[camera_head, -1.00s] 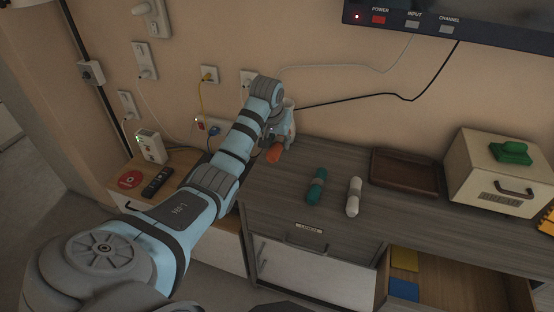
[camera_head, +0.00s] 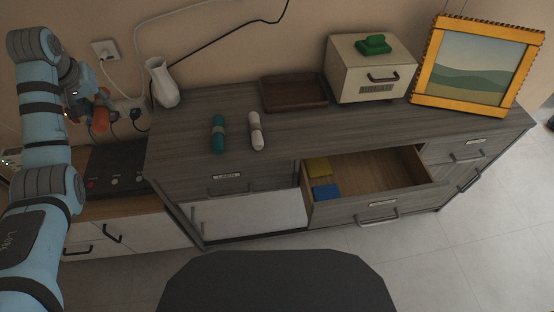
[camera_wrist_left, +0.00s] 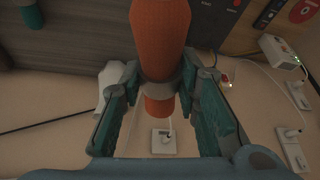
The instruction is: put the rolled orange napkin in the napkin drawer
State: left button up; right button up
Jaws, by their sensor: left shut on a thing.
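The rolled orange napkin (camera_head: 101,119) is held in my left gripper (camera_head: 88,104), left of the dresser and above the low cabinet. In the left wrist view the orange roll (camera_wrist_left: 160,38) sits between the two fingers, which close on it around its middle. An open drawer (camera_head: 376,201) in the dresser's middle holds a folded yellow cloth (camera_head: 318,166) and a folded blue cloth (camera_head: 326,191) at its left side. The rest of its wooden floor is bare. The drawer's label is too small to read. My right gripper is in neither view.
On the dresser top (camera_head: 205,170) lie a teal roll (camera_head: 218,133) and a white roll (camera_head: 256,130).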

aim_at(388, 181)
jog(key=u, duration=0.45)
jog(key=k, duration=0.8)
jog(key=z, duration=2)
jog(key=i, duration=0.5)
